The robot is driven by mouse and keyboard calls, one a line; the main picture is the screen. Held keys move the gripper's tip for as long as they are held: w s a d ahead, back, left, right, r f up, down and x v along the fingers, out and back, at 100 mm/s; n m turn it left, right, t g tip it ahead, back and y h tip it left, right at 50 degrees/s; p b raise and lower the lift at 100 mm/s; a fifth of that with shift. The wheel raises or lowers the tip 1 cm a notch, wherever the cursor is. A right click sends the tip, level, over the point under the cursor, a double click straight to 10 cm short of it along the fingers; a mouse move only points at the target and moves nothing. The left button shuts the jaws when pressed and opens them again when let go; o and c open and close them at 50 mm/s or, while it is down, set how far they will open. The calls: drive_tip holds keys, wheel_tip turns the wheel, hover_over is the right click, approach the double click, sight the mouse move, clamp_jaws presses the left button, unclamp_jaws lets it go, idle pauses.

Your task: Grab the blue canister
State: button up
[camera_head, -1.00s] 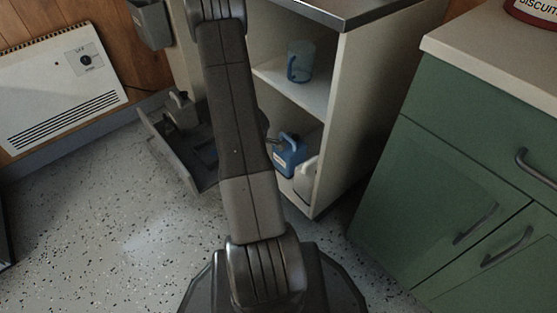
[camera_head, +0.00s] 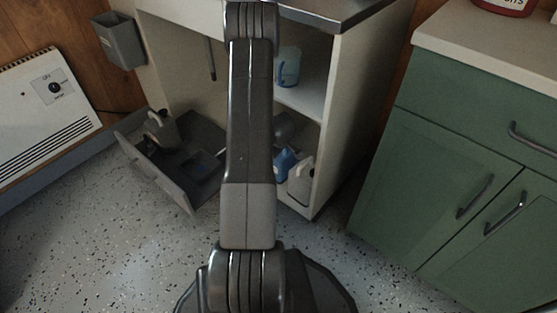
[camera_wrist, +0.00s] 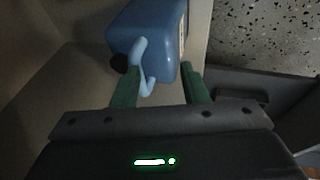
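The blue canister (camera_head: 283,163) stands in the lower compartment of the open pale cabinet, partly hidden behind my arm in the head view. In the wrist view the canister (camera_wrist: 150,28) fills the upper middle, with its pale blue handle (camera_wrist: 143,68) towards me and a dark round cap beside it. My gripper (camera_wrist: 161,72) has its two green fingers wide apart. The handle shows between them, nearer the left finger; I cannot tell whether either finger touches it. The gripper's fingers are hidden in the head view.
A white container (camera_head: 301,180) stands right of the canister. A blue jug (camera_head: 288,66) is on the shelf above. A pulled-out drawer (camera_head: 166,188) holding a grey can (camera_head: 160,130) is at left. Green cupboards (camera_head: 440,170) stand at right. Speckled floor in front is clear.

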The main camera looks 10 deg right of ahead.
drive_tip(key=shift+w+d+p, duration=0.1)
drive_tip(key=shift+w+p, duration=0.35)
drive_tip(key=shift+w, duration=0.5)
drive_tip(key=w+p, duration=0.3)
drive_tip(key=shift+w+d+r, duration=0.15)
drive_tip(key=shift+w+d, duration=0.05)
drive_tip(key=b+x, duration=0.1)
drive_tip(key=x, duration=0.2)
drive_tip(key=shift+c, duration=0.4)
drive_tip(key=shift+s, duration=0.1)
clamp_jaws()
drive_tip(key=shift+a, duration=0.1)
